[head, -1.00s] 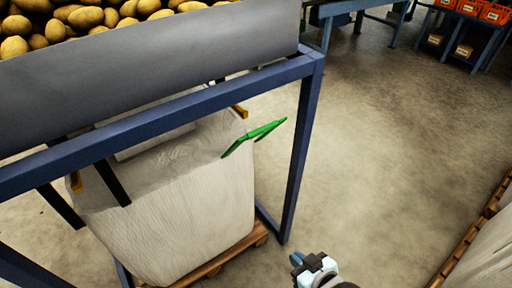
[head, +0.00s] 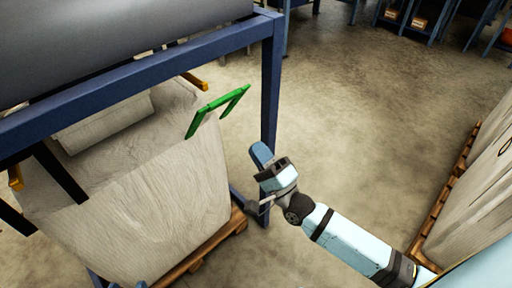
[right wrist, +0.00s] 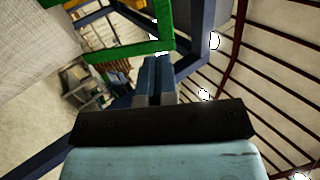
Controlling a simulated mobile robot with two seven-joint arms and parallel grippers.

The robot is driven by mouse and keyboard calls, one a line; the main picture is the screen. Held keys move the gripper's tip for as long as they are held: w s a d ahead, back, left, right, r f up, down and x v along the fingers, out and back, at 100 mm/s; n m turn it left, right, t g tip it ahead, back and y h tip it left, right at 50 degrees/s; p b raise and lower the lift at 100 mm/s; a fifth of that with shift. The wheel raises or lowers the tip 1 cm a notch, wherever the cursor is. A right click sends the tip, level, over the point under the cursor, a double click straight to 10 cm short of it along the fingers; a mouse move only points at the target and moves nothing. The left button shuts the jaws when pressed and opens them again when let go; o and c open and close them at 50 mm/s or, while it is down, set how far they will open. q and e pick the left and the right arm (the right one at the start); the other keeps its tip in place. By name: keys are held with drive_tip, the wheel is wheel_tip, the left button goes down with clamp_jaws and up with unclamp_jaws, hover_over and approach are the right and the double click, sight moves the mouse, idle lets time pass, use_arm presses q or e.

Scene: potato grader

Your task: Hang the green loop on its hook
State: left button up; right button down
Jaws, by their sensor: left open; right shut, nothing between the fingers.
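The green loop (head: 217,108) is a stiff, angular strap rising from the near right top corner of the big white bag (head: 150,200). It leans out to the right, apart from the yellow-orange hook (head: 194,81) behind it under the blue frame. My right gripper (head: 260,155) is shut and empty, to the right of and below the loop in the head view. In the right wrist view the loop (right wrist: 130,51) crosses just above my shut fingers (right wrist: 155,78); contact is not clear. My left gripper is not clearly visible.
A blue frame post (head: 271,80) stands close beside the loop and my right gripper. The frame's blue beam (head: 130,85) runs above the bag. The bag stands on a wooden pallet (head: 212,248). Another pallet with a white bag (head: 480,200) is at right. Open floor (head: 370,120) lies between.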

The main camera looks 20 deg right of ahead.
sight(225, 103)
drive_tip(key=x, duration=1)
drive_tip(key=shift+f+b, duration=0.1)
drive_tip(key=shift+b, duration=0.25)
use_arm(q)
drive_tip(key=shift+w+d+r+t, duration=0.2)
drive_tip(key=shift+w+d+r, duration=0.05)
drive_tip(key=shift+r, duration=0.15)
drive_tip(key=shift+w+d+r+t, duration=0.2)
drive_tip(key=shift+r, duration=0.2)
use_arm(e)
drive_tip(key=shift+w+a+r, duration=0.2)
drive_tip(key=shift+w+r, duration=0.2)
drive_tip(key=shift+w, duration=0.15)
use_arm(q)
drive_tip(key=shift+r, duration=0.1)
use_arm(e)
drive_tip(key=shift+r, duration=0.1)
